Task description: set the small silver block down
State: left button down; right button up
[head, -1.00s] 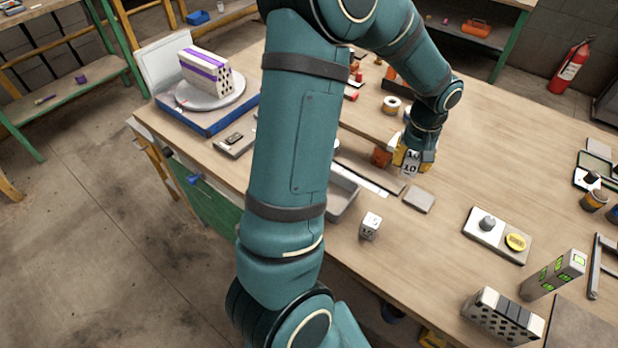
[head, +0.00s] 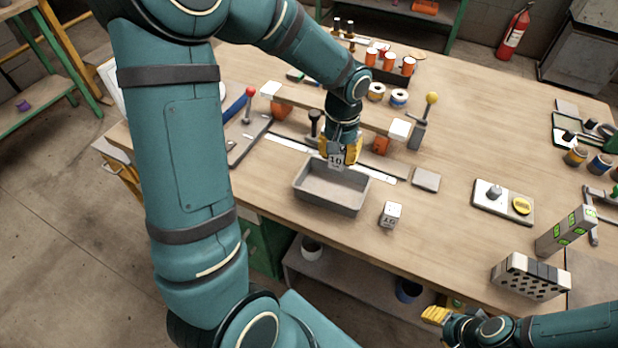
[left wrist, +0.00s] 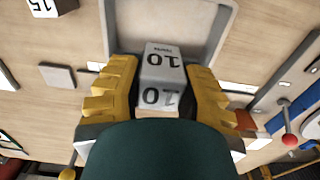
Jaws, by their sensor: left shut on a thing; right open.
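My left gripper (head: 340,152) is shut on the small silver block (head: 336,162), which is marked 10. In the left wrist view the block (left wrist: 162,65) sits between the yellow fingers (left wrist: 160,90). The block appears above the far rim of a grey tray (head: 326,201); the tray (left wrist: 228,18) also shows behind it in the left wrist view. I cannot tell the exact height. A second silver block (head: 390,214), marked 15, stands on the table right of the tray. My right gripper (head: 436,314) is open and empty by the table's front edge.
A beam on orange supports (head: 381,145) and a white strip (head: 290,145) lie behind the tray. A flat grey plate (head: 426,180) is to the right, then a pale board with a knob and yellow disc (head: 521,206). A perforated brick (head: 530,276) stands front right.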

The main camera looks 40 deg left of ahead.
aim_at(332, 191)
pick_arm(q)
jog(key=shift+s+a, duration=0.15)
jog(key=shift+s, duration=0.05)
jog(key=shift+s+f, duration=0.15)
jog(key=shift+f, duration=0.1)
notch_tip(332, 191, down, 10)
jog(key=b, duration=0.2)
jog(key=shift+r+b, duration=0.2)
jog(key=shift+b, duration=0.2)
pick_arm(e)
jog(key=x, duration=0.3)
jog(key=shift+d, duration=0.15)
jog(key=shift+f, duration=0.15)
pick_arm(q)
jog(key=c, duration=0.7)
grip_release()
jog(key=shift+f, duration=0.15)
